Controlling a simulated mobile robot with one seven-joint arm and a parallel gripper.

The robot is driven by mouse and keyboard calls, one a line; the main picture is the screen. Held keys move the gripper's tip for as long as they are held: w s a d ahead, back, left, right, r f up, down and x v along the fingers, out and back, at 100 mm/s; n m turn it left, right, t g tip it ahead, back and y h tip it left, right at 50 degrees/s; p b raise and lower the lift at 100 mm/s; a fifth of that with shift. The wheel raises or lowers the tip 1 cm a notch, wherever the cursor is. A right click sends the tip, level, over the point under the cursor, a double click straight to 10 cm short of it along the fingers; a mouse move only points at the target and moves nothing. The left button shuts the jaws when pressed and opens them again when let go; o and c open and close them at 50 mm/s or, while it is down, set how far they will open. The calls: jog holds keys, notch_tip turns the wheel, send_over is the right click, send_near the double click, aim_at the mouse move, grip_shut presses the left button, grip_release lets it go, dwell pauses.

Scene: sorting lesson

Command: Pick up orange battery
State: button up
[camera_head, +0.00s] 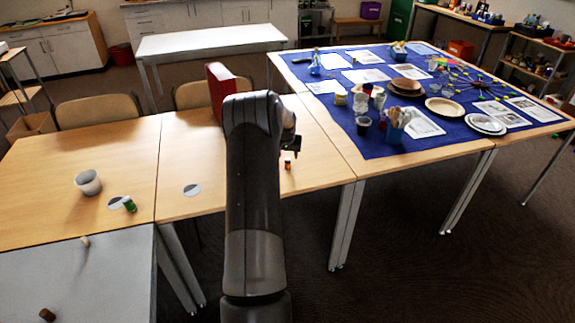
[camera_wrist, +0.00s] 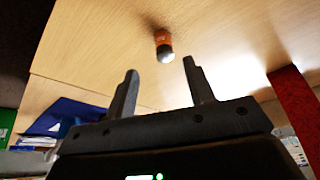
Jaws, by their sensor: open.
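The orange battery (camera_head: 288,164) stands on the wooden table just right of my arm in the head view. In the wrist view the orange battery (camera_wrist: 163,45) shows an orange body with a dark and silvery end, beyond the fingertips and roughly between them. My gripper (camera_wrist: 160,75) is open and empty, with a gap between its fingers and the battery. In the head view my gripper (camera_head: 292,145) shows as a dark shape above the battery, partly hidden by my arm.
A red box (camera_head: 220,88) stands behind my arm; it also shows in the wrist view (camera_wrist: 296,100). A green battery (camera_head: 129,204), a white cup (camera_head: 88,183) and a white disc (camera_head: 192,190) are to the left. The blue-covered table (camera_head: 375,146) at right is crowded.

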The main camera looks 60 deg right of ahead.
aim_at(288, 160)
jog(key=shift+w+x, duration=0.15)
jog(key=shift+x, duration=1.85)
jog(key=shift+w+x, duration=0.15)
jog(key=shift+x, duration=1.9)
jog(key=shift+d+r, duration=0.1)
jog(key=shift+d, duration=0.05)
jog(key=shift+c, duration=0.4)
grip_shut()
jog(key=shift+r, duration=0.1)
